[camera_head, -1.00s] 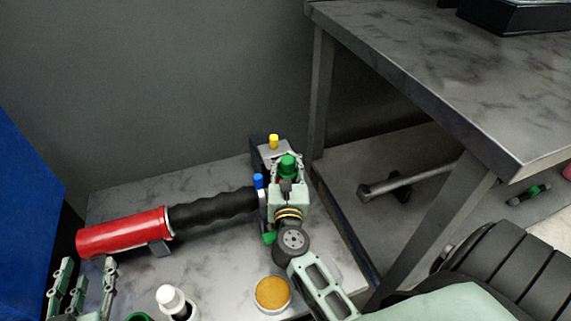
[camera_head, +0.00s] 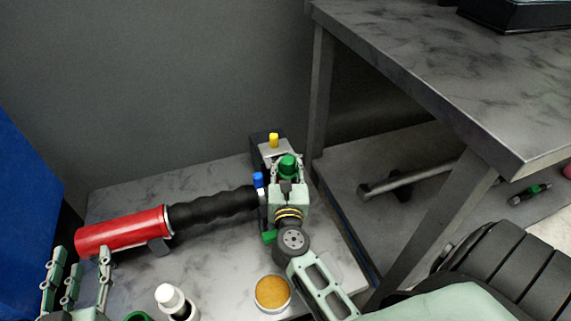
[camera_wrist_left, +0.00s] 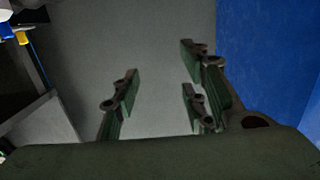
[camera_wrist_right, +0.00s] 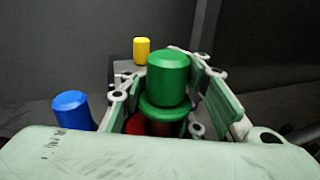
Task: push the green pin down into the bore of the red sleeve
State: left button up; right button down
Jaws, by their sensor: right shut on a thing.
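The green pin (camera_head: 288,165) stands upright at the fixture on the low table in the head view. In the right wrist view the green pin (camera_wrist_right: 168,78) shows a thick round head above a wider green collar. The red sleeve (camera_wrist_right: 160,127) shows just below the collar, mostly hidden; I cannot tell how deep the pin sits in it. My right gripper (camera_head: 288,182) is shut on the green pin, its fingers on both sides in the right wrist view. My left gripper (camera_head: 76,268) is open and empty at the lower left, away from the fixture.
A yellow knob (camera_head: 274,140) and a blue knob (camera_head: 258,181) flank the fixture. A red cylinder (camera_head: 122,231) with a black ribbed part (camera_head: 212,209) lies to its left. A white-topped piece (camera_head: 170,298) and a tan disc (camera_head: 272,292) stand in front. A higher table (camera_head: 450,80) is at right.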

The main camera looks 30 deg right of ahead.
pick_arm(q)
jog(key=shift+r, duration=0.4)
jog(key=shift+w+d+r+t, duration=0.1)
jog(key=shift+t, duration=0.2)
pick_arm(e)
jog(key=shift+f, duration=0.1)
pick_arm(q)
jog(key=shift+r+t, duration=0.3)
jog(key=shift+r, duration=0.3)
jog(key=shift+d+r+t+h+b, duration=0.15)
jog(key=shift+r+t+h+b, duration=0.2)
jog(key=shift+r, duration=0.25)
pick_arm(e)
jog(key=shift+f, duration=0.2)
jog(key=c, duration=1.2)
grip_release()
jog(key=shift+f, duration=0.1)
jog(key=shift+s, duration=0.1)
